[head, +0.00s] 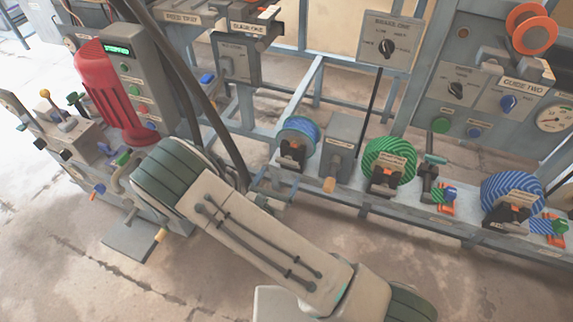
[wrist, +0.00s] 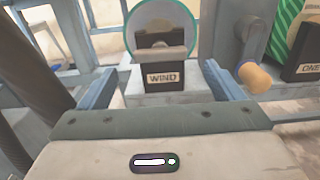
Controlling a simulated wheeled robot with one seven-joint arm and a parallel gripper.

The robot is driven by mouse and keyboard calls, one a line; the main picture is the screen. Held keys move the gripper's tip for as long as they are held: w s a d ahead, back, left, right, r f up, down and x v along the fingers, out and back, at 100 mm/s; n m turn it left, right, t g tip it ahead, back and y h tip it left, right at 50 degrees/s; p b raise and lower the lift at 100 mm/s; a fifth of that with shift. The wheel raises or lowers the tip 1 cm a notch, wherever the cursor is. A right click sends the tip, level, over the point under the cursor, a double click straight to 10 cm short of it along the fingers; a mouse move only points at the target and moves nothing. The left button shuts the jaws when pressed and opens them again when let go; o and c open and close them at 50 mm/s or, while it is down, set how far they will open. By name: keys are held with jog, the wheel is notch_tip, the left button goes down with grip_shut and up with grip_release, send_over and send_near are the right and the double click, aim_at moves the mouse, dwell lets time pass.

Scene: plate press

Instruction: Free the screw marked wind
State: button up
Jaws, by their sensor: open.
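In the wrist view a dark block labelled WIND (wrist: 163,84) stands on a pale base, with a grey bar across its top. My gripper (wrist: 161,72) is open and empty, its two blue-grey fingers to the left and right of the WIND block in the picture. I cannot tell whether they touch it or how far away it is. A pale disc with a teal rim (wrist: 163,18) stands behind the block. In the head view my arm hides most of my gripper. No separate screw thread is visible.
A grey housing with a wooden-ended handle (wrist: 254,77) stands right of the WIND block. In the head view a blue spool (head: 298,127), a green spool (head: 389,152) and a blue striped spool (head: 512,190) line the rail. A red cylinder (head: 104,90) stands left.

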aim_at(286, 165)
jog(key=b+x, duration=0.1)
jog(key=x, duration=0.6)
jog(key=c, duration=1)
